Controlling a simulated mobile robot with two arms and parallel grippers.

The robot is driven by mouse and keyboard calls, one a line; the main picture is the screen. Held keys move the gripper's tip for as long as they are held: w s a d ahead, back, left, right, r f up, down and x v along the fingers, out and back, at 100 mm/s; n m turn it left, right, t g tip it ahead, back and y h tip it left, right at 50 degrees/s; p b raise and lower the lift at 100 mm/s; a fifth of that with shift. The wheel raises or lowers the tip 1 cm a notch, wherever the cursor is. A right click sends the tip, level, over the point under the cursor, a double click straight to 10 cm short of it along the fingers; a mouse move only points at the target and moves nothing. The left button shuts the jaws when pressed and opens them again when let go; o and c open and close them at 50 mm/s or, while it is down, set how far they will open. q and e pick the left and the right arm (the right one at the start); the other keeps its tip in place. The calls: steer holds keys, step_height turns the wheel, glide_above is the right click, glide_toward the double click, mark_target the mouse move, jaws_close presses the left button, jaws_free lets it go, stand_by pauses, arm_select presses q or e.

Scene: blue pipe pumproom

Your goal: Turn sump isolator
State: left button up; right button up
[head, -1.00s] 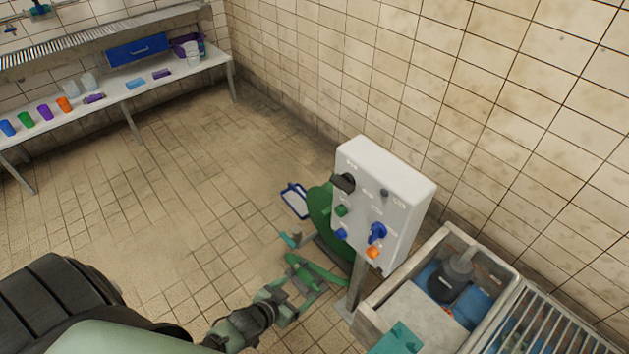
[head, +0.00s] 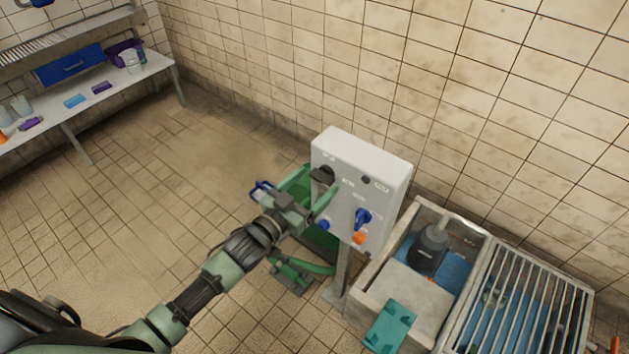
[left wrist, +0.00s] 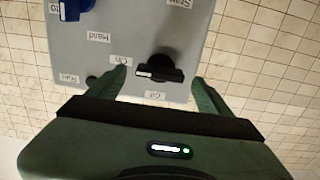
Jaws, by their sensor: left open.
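A white control box (head: 357,200) stands on a post beside the sump pit. A black rotary knob (head: 325,174) with a white pointer line sits at its upper left. In the left wrist view the knob (left wrist: 158,70) appears upside down, with labels reading "On" and "Off" beside it; its handle lies sideways in that picture. My left gripper (head: 318,188) is at the box face. Its open fingers also show in the left wrist view (left wrist: 160,80), one on each side of the knob, with gaps and no visible contact. My right gripper is not in view.
The box also carries a blue switch (head: 362,218), a blue button (head: 323,225) and an orange button (head: 358,238). The concrete sump pit (head: 400,297) holds a dark pump (head: 430,248), with a metal grating (head: 525,300) alongside. Floor to the left is clear.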

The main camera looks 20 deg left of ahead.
arm_select(q)
steer(key=shift+w+d, duration=0.15)
steer(key=shift+w, duration=0.2)
steer(key=c, duration=1.4)
steer(key=shift+o, duration=0.2)
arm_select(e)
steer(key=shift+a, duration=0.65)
